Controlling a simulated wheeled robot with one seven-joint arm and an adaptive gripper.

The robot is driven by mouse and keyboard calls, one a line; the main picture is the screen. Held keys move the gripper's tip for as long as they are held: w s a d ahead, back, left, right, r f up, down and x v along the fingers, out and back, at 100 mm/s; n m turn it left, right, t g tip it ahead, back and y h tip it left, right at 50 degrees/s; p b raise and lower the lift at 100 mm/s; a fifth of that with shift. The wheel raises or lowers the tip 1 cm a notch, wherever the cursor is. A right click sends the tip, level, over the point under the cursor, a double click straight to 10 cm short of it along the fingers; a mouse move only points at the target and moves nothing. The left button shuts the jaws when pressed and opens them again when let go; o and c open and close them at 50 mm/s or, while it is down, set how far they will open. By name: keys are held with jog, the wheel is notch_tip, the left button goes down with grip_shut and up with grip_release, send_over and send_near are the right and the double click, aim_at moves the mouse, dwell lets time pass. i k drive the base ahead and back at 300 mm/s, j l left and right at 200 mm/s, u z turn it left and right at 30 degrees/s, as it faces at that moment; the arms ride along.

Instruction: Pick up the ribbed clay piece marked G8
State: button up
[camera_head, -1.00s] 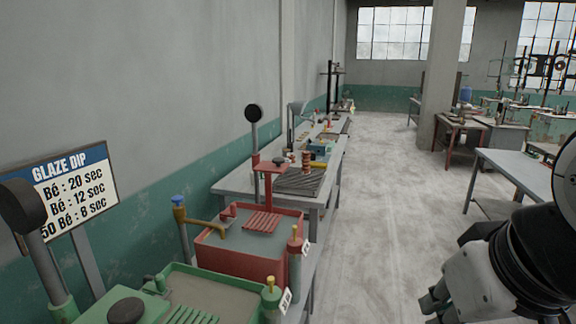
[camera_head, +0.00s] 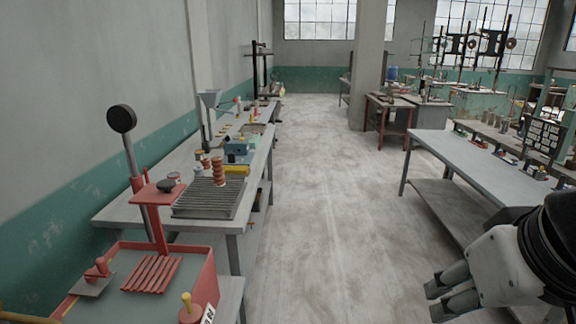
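A brown ribbed clay piece (camera_head: 218,171) stands upright on a grey slatted rack on the left-hand bench. Shorter brown and pale pieces (camera_head: 202,162) stand just left of it. I cannot read G8 or any other mark on these pieces at this size. My gripper (camera_head: 436,300) is at the lower right, over the floor and far from the rack. Its two fingers show apart with nothing between them.
The slatted rack (camera_head: 196,208) lies on the grey bench (camera_head: 126,205). A red dip tank (camera_head: 205,277) stands in front of it. Another grey table (camera_head: 445,146) with small items stands on the right. The floor aisle (camera_head: 318,190) between is clear.

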aim_at(218, 178)
jog(key=i+z, duration=0.1)
jog(key=i, duration=1.75)
jog(key=i+u, duration=0.3)
jog(key=i, duration=0.25)
jog(key=i+l+u, duration=0.35)
jog(key=i, duration=0.15)
jog(key=i+l+u, duration=0.3)
jog(key=i, duration=0.2)
jog(key=i+l+u, duration=0.25)
jog(key=u, duration=0.15)
jog(key=i+l+u, duration=0.3)
jog(key=u, duration=0.15)
jog(key=i+l+u, duration=0.2)
jog(key=l+u, duration=0.2)
jog(key=l, duration=0.15)
